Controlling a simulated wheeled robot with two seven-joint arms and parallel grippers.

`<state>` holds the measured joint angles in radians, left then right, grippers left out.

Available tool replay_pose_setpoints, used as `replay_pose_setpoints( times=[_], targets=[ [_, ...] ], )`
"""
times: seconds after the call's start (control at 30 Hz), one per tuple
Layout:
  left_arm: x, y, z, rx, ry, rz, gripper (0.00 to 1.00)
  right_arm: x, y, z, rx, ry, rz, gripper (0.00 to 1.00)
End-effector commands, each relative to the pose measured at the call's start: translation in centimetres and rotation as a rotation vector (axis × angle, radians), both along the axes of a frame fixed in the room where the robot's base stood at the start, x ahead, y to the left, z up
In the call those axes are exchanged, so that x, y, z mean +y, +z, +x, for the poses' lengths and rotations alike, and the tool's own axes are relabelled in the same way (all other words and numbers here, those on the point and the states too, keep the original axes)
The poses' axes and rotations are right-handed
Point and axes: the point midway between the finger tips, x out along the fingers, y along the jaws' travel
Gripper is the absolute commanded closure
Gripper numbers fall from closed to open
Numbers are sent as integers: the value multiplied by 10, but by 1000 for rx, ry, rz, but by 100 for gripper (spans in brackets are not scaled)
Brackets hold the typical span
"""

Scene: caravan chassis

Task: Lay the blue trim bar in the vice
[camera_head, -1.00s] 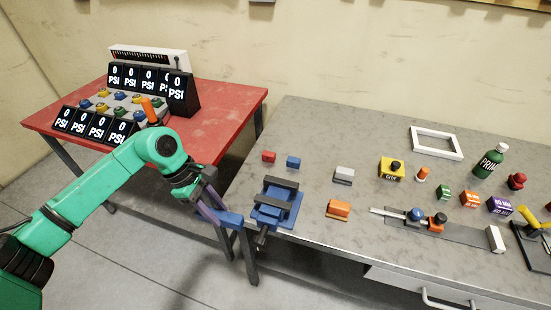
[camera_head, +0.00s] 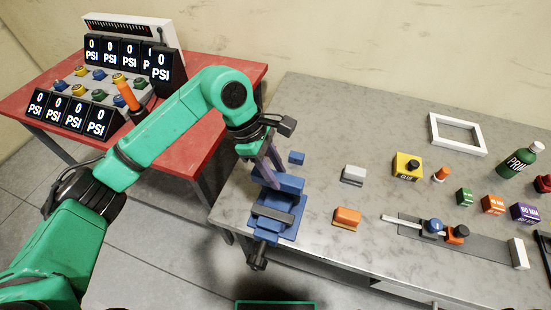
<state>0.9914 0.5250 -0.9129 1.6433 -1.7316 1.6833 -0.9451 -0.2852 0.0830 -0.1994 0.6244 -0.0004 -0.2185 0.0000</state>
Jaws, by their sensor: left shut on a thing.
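The vice (camera_head: 292,231) is blue with dark grey jaws and stands at the left front corner of the grey workbench. My left gripper (camera_head: 270,173) reaches in from the left, pointing down, and is shut on the blue trim bar (camera_head: 288,184). The bar is held at the far side of the vice and covers its back part in this view. I cannot tell whether the bar touches the vice. My right gripper is not in view.
On the workbench (camera_head: 330,115), a small blue block (camera_head: 296,158) lies behind the vice. A grey block (camera_head: 352,174) and an orange block (camera_head: 346,217) lie right of it. A yellow button box (camera_head: 407,166) stands further right. The red table (camera_head: 205,150) with gauges is left.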

Motion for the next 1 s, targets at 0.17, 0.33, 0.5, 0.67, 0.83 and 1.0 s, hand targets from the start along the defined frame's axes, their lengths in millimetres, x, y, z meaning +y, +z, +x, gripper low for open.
replay_pose_setpoints(
  times=[0.17,0.33,0.5,0.67,0.83,1.0],
  targets=[
    [0,-23,0,2,1,-1,100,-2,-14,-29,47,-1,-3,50],
    [0,-44,0,2,1,-1,100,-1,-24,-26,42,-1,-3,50],
    [1,-68,0,-1,0,1,100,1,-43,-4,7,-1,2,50],
    [0,-84,0,-2,1,0,100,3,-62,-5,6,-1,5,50],
    [0,-90,0,-1,2,0,100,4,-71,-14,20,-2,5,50],
    [0,-88,0,-1,2,0,100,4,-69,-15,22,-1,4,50]
  ],
)
